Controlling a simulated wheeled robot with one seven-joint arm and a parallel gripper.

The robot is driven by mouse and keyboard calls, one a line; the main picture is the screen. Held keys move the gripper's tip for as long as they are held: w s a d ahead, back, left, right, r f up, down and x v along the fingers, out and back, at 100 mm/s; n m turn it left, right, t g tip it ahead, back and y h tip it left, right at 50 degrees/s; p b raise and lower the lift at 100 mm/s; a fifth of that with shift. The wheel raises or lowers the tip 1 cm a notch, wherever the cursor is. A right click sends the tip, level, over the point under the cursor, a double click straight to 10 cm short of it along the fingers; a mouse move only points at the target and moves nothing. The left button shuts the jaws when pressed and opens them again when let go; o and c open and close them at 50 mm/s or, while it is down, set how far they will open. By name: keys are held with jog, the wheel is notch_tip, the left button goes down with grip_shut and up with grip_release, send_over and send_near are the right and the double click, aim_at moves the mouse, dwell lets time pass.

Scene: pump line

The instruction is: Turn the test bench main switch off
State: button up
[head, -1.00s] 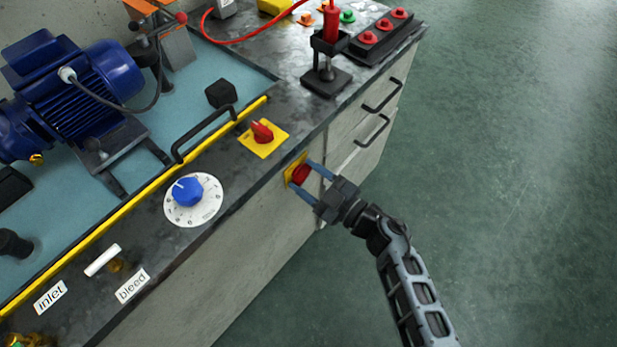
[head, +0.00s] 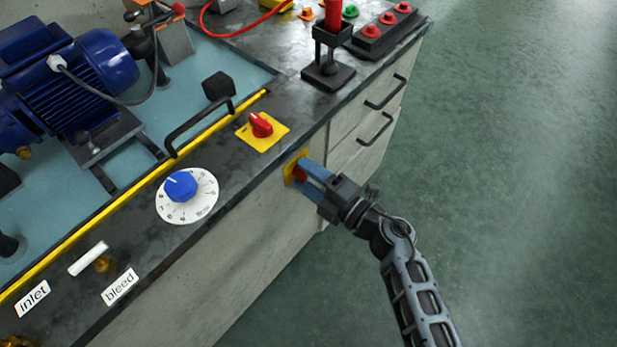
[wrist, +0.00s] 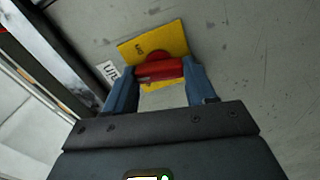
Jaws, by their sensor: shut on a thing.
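A red rotary switch (head: 299,174) on a yellow plate sits on the upright front face of the bench. My gripper (head: 303,176) is at it, its two blue fingers shut on the red handle from either side. In the wrist view the red handle (wrist: 159,70) lies nearly level across the picture between the fingertips (wrist: 158,80), on its yellow plate (wrist: 152,46). A second red switch (head: 261,125) on a yellow plate stands on the bench top, apart from my gripper.
A blue dial (head: 181,187) is on the bench top, left of the gripped switch. Drawer handles (head: 374,129) stick out of the front to its right. A blue motor (head: 85,75) stands behind a black rail handle (head: 200,125). The floor at right is clear.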

jog(key=shift+f+n+b, duration=0.15)
jog(key=shift+n+b, duration=0.2)
jog(key=shift+n, duration=0.75)
jog(key=o, duration=1)
jog(key=shift+o, duration=0.2)
jog(key=v, duration=0.8)
jog(key=s+d+r+m+t+h+p, duration=0.1)
jog(key=s+d+r+m+h, duration=0.3)
jog(key=s+r+m, duration=0.3)
jog(key=s+d+r+m+t+h+p, duration=0.1)
jog(key=s+d+r+m+h, duration=0.4)
jog(key=s+m, duration=0.7)
jog(key=s+d+r+m+t+h+p, duration=0.1)
jog(key=s+d+r+m+h+p, duration=0.2)
jog(key=s, duration=1)
jog(key=d+r+m+h, duration=0.2)
jog(key=d+r+m, duration=0.3)
jog(key=r+m, duration=0.1)
jog(key=shift+s+r+t, duration=0.2)
jog(key=shift+r+t, duration=0.2)
jog(key=shift+r, duration=0.05)
